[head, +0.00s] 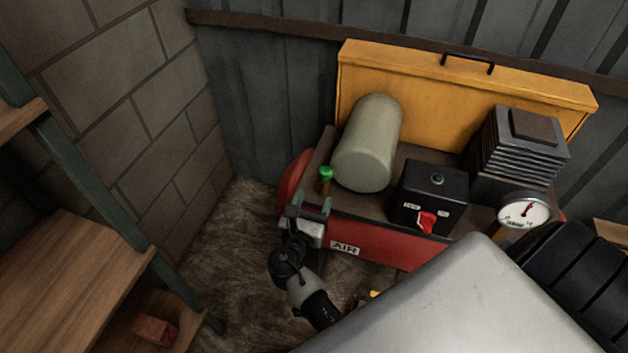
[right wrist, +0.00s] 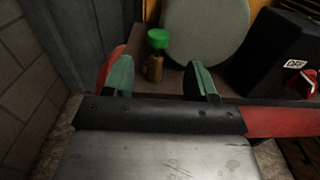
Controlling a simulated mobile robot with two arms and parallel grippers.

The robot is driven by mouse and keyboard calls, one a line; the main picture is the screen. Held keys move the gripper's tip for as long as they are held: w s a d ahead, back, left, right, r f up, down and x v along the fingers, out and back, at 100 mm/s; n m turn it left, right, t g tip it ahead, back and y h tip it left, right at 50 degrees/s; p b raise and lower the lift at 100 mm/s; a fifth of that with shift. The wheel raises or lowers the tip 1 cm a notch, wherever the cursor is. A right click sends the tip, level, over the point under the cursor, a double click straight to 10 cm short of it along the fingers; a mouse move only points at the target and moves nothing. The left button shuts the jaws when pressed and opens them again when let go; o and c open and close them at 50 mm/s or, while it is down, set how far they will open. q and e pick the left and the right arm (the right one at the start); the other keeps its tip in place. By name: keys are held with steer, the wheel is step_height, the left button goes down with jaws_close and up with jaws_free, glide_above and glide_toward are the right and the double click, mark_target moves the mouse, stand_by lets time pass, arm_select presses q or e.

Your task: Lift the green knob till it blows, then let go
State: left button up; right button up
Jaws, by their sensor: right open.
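The green knob (head: 326,173) tops a small brass-coloured valve at the left end of the red air unit, beside the pale green tank. In the right wrist view the knob (right wrist: 158,39) sits on its brass stem (right wrist: 155,68), upright, beyond my fingertips and left of the middle between them. My right gripper (head: 311,203) is open and empty, just in front of the valve and apart from it as far as I can see. Its two green-grey fingers also show in the right wrist view (right wrist: 160,75). My left gripper is not in view.
The tank (head: 368,143) lies close right of the knob. A black box with a red switch (head: 427,222), a gauge (head: 524,213) and a finned block stand farther right. A raised yellow lid (head: 440,100) is behind. Wooden shelves (head: 65,270) stand left.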

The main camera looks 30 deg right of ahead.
mark_target(324, 174)
steer(key=x, duration=0.4)
steer(key=shift+w+f+b, duration=0.15)
steer(key=shift+w+b, duration=0.1)
steer(key=shift+b, duration=0.1)
steer(key=b+x, duration=0.1)
steer(key=x, duration=0.5)
steer(key=shift+w+d, duration=0.15)
steer(key=shift+d, duration=0.05)
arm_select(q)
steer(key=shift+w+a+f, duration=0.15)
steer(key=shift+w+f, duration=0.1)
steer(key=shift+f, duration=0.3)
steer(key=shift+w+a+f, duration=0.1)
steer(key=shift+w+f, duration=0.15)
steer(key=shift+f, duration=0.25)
